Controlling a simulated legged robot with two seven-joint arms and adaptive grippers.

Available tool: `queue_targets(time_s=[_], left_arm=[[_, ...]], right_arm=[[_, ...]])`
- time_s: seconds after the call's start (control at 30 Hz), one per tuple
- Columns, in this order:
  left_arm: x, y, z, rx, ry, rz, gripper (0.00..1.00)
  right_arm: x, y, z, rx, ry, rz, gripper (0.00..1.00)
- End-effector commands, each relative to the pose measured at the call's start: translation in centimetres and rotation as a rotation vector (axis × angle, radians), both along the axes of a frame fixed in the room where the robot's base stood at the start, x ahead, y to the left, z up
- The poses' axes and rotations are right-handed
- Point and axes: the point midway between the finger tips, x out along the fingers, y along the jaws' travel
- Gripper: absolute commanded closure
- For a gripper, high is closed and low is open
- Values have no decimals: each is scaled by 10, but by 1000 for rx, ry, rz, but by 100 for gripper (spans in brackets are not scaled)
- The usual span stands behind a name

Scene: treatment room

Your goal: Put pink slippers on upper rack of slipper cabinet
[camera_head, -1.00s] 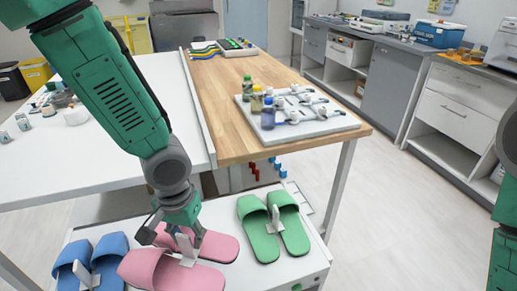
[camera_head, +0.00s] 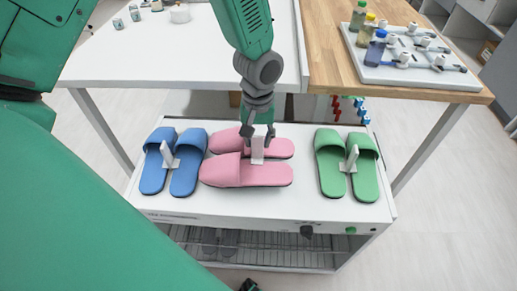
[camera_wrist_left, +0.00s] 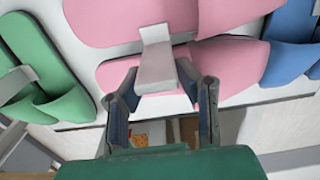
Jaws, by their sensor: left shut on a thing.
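The two pink slippers (camera_head: 245,172) lie crosswise, side by side, on top of the white slipper cabinet (camera_head: 290,205), joined by an upright white holder (camera_head: 257,158). My left gripper (camera_head: 257,143) reaches down from above, its fingers on either side of the holder's upper part. The left wrist view shows the holder (camera_wrist_left: 155,62) between the fingers (camera_wrist_left: 162,88), with pink slippers (camera_wrist_left: 225,62) behind. The gripper is shut on the holder. The slippers appear to rest on the cabinet top. A wire rack (camera_head: 270,248) shows in the cabinet's open front.
Blue slippers (camera_head: 188,165) stand close at the left, green slippers (camera_head: 330,165) at the right, each with a white holder. A white table (camera_head: 180,50) and a wooden table (camera_head: 335,70) overhang behind. A bottle tray (camera_head: 410,72) sits on the wood. Floor right of the cabinet is clear.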

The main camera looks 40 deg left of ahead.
Motion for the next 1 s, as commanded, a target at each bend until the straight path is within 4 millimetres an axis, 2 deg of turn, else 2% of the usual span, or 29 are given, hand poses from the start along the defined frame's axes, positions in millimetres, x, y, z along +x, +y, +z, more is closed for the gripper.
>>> queue_targets(time_s=[0.3,0.6,0.63,0.7,1.0], left_arm=[[-1,0,-38,1,3,-2,100],[0,0,-39,1,-1,-2,100],[0,0,-39,0,0,-2,69],[0,0,-39,0,0,-2,51],[-1,0,-36,1,1,-2,51]], right_arm=[[0,0,-8,0,0,0,60],[0,0,-8,0,0,0,60],[0,0,-8,0,0,0,60],[0,0,-8,0,0,0,60],[0,0,-7,0,0,0,60]])
